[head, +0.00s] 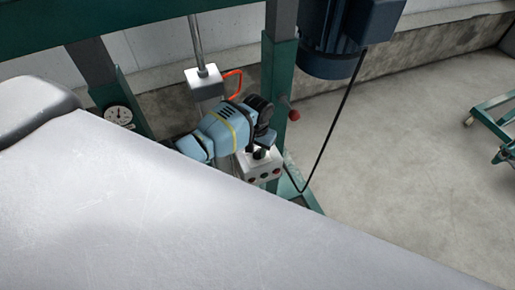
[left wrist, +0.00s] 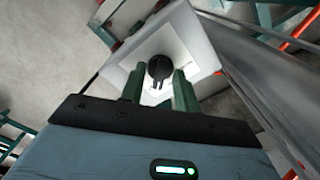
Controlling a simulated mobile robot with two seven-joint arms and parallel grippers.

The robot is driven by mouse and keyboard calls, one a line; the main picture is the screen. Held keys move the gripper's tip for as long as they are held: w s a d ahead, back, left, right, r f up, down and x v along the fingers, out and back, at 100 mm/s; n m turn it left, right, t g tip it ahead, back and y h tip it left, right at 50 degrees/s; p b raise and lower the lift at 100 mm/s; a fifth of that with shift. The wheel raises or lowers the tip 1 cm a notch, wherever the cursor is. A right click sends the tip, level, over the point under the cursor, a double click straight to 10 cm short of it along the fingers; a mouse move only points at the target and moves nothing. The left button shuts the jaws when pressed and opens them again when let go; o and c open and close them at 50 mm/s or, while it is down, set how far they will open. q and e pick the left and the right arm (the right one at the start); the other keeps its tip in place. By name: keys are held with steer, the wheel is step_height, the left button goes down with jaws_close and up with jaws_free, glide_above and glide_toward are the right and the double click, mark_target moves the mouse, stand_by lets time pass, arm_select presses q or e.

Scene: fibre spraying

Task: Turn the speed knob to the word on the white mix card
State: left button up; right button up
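My left gripper (head: 265,148) hangs just above the top of a pale control box (head: 266,166) beside the green frame. In the left wrist view its two green fingers (left wrist: 159,76) stand apart. A black knob (left wrist: 158,68) shows between their tips, on the white face (left wrist: 185,45) of the box. A gap shows on the near side of the knob; whether the fingertips touch its sides, I cannot tell. The knob's words are not readable. I see no white mix card. My right gripper is not in view.
Red and dark buttons sit on the box front. A round gauge (head: 118,115) is on the left green post. A blue motor (head: 345,38) with a hanging black cable stands above right. A large pale surface fills the lower left; concrete floor (head: 420,120) is open at right.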

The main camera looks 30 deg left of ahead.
mark_target(257, 151)
arm_select(q)
steer(key=shift+r, duration=0.2)
steer(key=shift+r, duration=3.75)
steer(key=s+d+f+m+h, duration=0.1)
steer(key=s+d+f, duration=0.25)
steer(key=s, duration=0.55)
steer(key=s+d+f+m, duration=0.15)
steer(key=s+f, duration=0.25)
steer(key=s, duration=0.5)
steer(key=s+a+r+n+t, duration=0.1)
steer(key=s+a+r, duration=0.15)
steer(key=s, duration=0.65)
steer(key=s+a+r+t, duration=0.1)
steer(key=s+r, duration=0.3)
steer(key=s, duration=0.5)
steer(key=w+d+f+t, duration=0.2)
steer(key=w+f+t, duration=0.3)
steer(key=f, duration=0.5)
steer(key=shift+w+t+h, duration=0.35)
steer(key=shift+t+h, duration=0.05)
steer(key=shift+t, duration=0.9)
